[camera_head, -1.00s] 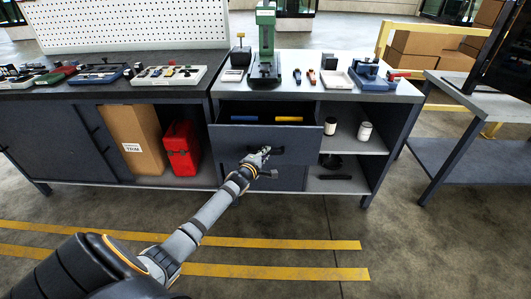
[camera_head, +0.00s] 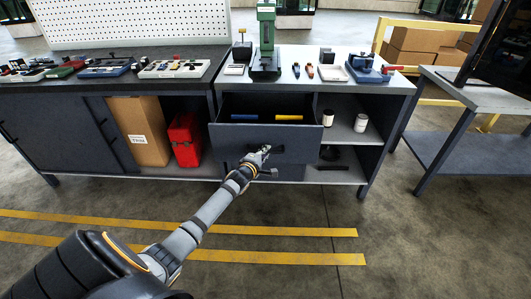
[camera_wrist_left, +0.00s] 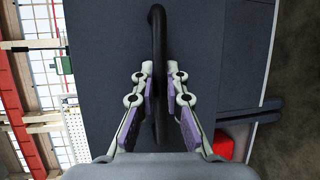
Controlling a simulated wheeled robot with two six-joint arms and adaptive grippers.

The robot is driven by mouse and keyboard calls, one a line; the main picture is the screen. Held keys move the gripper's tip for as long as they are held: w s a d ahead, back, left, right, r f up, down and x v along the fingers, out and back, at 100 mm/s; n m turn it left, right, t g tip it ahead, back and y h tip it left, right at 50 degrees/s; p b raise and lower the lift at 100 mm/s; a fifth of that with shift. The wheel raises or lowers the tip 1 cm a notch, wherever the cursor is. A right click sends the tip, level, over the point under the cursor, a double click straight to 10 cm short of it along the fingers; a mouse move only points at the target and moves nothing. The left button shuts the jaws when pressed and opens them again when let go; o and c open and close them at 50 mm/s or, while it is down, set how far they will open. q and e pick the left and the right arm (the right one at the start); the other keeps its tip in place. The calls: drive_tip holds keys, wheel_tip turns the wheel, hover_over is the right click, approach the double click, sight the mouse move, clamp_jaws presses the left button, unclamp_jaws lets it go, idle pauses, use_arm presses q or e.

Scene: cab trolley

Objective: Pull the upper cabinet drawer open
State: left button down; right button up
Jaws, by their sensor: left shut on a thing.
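The upper cabinet drawer (camera_head: 230,145) stands pulled out from under the worktop, its inside visible from above. A blue item (camera_head: 244,117) and a yellow item (camera_head: 288,117) lie in it. My left gripper (camera_head: 262,153) is at the drawer's front, shut on its dark bar handle (camera_head: 278,149). In the left wrist view the black handle (camera_wrist_left: 158,40) runs between the two finger pads of the gripper (camera_wrist_left: 160,110), with the grey drawer front behind. My right gripper is not in view.
A lower drawer handle (camera_head: 268,172) is just below my left gripper. Open shelves (camera_head: 350,135) with jars are to the right. A red case (camera_head: 185,140) and a cardboard box (camera_head: 138,130) stand in the left bay. The floor in front is clear.

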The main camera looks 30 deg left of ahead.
use_arm(q)
drive_tip(key=c, duration=1.7)
unclamp_jaws()
drive_tip(key=shift+o, duration=0.2)
drive_tip(key=v, duration=1.2)
drive_tip(key=shift+a, duration=0.15)
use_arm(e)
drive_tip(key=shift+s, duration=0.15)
